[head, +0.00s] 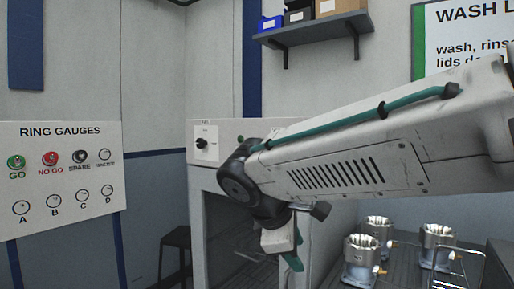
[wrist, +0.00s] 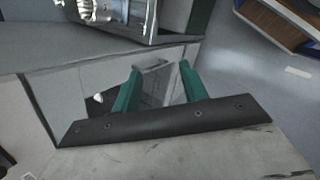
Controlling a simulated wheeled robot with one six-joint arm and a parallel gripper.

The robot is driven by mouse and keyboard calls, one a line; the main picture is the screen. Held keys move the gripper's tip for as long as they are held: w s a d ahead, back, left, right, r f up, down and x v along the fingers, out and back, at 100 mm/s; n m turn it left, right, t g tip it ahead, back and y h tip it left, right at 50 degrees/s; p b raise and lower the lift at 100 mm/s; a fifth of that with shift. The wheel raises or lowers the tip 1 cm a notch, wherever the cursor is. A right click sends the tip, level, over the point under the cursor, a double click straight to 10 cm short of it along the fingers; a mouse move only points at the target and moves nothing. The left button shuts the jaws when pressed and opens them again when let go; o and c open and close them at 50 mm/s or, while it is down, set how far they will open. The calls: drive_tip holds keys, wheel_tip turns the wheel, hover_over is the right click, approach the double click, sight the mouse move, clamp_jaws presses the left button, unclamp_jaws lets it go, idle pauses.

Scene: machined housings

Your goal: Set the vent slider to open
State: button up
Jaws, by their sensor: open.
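No vent slider can be made out in either view. A white cabinet (head: 195,170) stands in the middle of the head view, with a dark opening in its front. A black dial (head: 202,144) sits on a label at the upper left of its face. My arm crosses in front and hides the right part of that face. My gripper (head: 292,258) hangs in front of the cabinet. In the wrist view my gripper (wrist: 160,72) has its two green fingers apart with nothing held between them.
Several metal housings (head: 377,228) stand on a dark surface at the lower right, beside a wire rack (head: 458,268). A dark stool (head: 176,240) stands left of the cabinet. A shelf (head: 315,28) with bins hangs above. A ring gauge board (head: 62,180) is at the left.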

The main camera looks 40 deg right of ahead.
drive_tip(key=w+d+r+n+t+h, duration=0.1)
drive_tip(key=w+r+n+t+h, duration=0.2)
drive_tip(key=w+r+n+h, duration=0.5)
drive_tip(key=w+d+r+n+t+h, duration=0.15)
drive_tip(key=w+r+n, duration=0.45)
drive_tip(key=w+r, duration=0.6)
drive_tip(key=w+d+f, duration=0.2)
drive_tip(key=w+d, duration=0.2)
drive_tip(key=d, duration=0.2)
drive_tip(key=shift+w+f+t, duration=0.25)
drive_tip(key=shift+w+t, duration=0.1)
drive_tip(key=shift+w, duration=0.05)
drive_tip(key=shift+h, duration=0.25)
drive_tip(key=shift+s, duration=0.1)
clamp_jaws()
